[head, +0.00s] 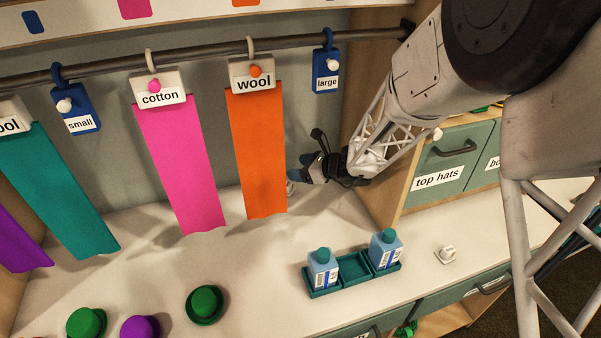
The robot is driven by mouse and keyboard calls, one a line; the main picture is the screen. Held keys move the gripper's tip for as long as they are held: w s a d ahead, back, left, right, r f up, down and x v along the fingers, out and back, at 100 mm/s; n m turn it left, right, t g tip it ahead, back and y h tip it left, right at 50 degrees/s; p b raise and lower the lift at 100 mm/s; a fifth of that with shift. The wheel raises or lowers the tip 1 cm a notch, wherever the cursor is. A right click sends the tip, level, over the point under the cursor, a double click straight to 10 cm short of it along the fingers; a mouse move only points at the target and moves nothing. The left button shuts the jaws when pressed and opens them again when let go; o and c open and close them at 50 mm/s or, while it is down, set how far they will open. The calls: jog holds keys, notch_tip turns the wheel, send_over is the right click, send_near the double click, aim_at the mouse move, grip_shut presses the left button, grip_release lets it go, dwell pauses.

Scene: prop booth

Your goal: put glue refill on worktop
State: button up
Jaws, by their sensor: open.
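Two light blue bottles with teal caps stand upright in a teal tray (353,271) on the white worktop (250,300). The left bottle (322,269) and the right bottle (385,249) fill the end compartments; the middle one is empty. They look like glue refills, but their labels are too small to read. My gripper (308,165) is open, beside the right edge of the orange wool strip and well above and behind the tray in the picture. It is small and dark here, and I see nothing held in it.
A rail (200,62) carries a pink cotton strip (180,160), an orange wool strip (257,150) and blue tags. Green and purple hats (205,303) sit front left. A small white object (446,254) lies right of the tray. A top hats drawer (450,160) stands right.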

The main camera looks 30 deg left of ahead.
dwell(0.8)
jog(key=s+d+r+n+h, duration=0.1)
jog(key=s+d+r+n, duration=0.2)
jog(key=s+d+r, duration=0.55)
jog(key=s+d+r+n+h, duration=0.1)
jog(key=s+d+r+n, duration=0.3)
jog(key=d, duration=0.7)
jog(key=s+d+r+n+t+h, duration=0.1)
jog(key=s+d+r+n+h, duration=0.2)
jog(key=d, duration=0.8)
jog(key=s+d+r+n+h, duration=0.3)
jog(key=s+d, duration=0.5)
jog(key=d, duration=0.3)
jog(key=s+d+r+n+t+h, duration=0.1)
jog(key=s+d+r+n+h, duration=0.2)
jog(key=d, duration=0.8)
jog(key=s+n+h, duration=0.1)
jog(key=s+h, duration=0.1)
jog(key=s, duration=0.1)
jog(key=shift+s+d+n+t+h, duration=0.15)
jog(key=shift+s+n+t+h, duration=0.15)
jog(key=shift+n, duration=0.1)
jog(key=shift+w, duration=0.1)
